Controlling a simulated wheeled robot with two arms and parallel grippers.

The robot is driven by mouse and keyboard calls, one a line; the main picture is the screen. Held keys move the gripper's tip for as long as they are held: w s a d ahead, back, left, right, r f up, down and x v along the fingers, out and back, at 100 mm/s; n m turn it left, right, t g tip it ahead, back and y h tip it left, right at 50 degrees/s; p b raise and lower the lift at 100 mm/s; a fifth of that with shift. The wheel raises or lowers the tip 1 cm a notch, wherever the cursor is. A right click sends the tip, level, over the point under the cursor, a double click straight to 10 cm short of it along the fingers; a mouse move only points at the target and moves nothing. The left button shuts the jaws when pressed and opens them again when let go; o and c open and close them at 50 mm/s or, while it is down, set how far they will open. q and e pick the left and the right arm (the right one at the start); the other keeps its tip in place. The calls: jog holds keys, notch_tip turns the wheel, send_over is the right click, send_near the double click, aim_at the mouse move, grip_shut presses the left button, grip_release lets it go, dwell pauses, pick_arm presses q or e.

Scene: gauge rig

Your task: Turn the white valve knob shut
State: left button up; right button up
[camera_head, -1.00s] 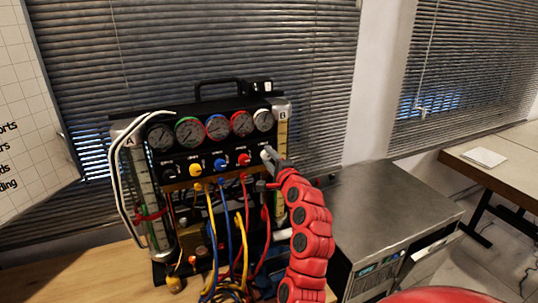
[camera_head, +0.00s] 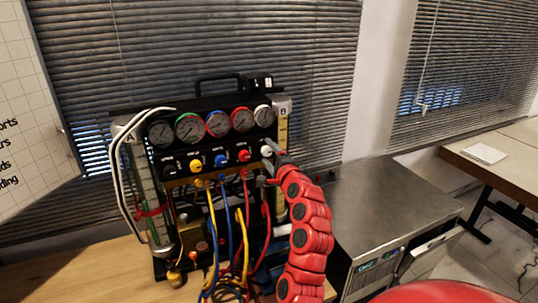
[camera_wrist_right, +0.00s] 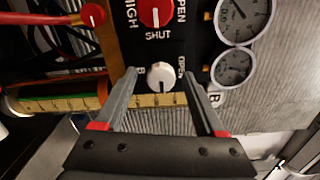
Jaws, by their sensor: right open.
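The white valve knob (camera_head: 266,150) is at the right end of the knob row on the black gauge panel. In the right wrist view the white knob (camera_wrist_right: 160,76) sits between the tips of my right gripper (camera_wrist_right: 166,82), with a gap on both sides. Its label "OPEN" shows beside it. In the head view my right gripper (camera_head: 275,159) reaches the panel from the right, at the white knob. It is open and holds nothing. My left gripper is not in view.
The red knob (camera_wrist_right: 156,10) is close beside the white one. Round gauges (camera_head: 241,120) line the panel top. Coloured hoses (camera_head: 239,240) hang below the knobs. A steel-topped cabinet (camera_head: 385,205) stands to the right. A white board (camera_head: 30,110) is at the left.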

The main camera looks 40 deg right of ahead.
jog(key=shift+s+a+b, duration=0.15)
jog(key=shift+s+b, duration=0.2)
jog(key=shift+s, duration=0.2)
jog(key=p+v, duration=0.5)
jog(key=v, duration=1.1)
jog(key=shift+s+p, duration=0.15)
jog(key=shift+p, duration=0.15)
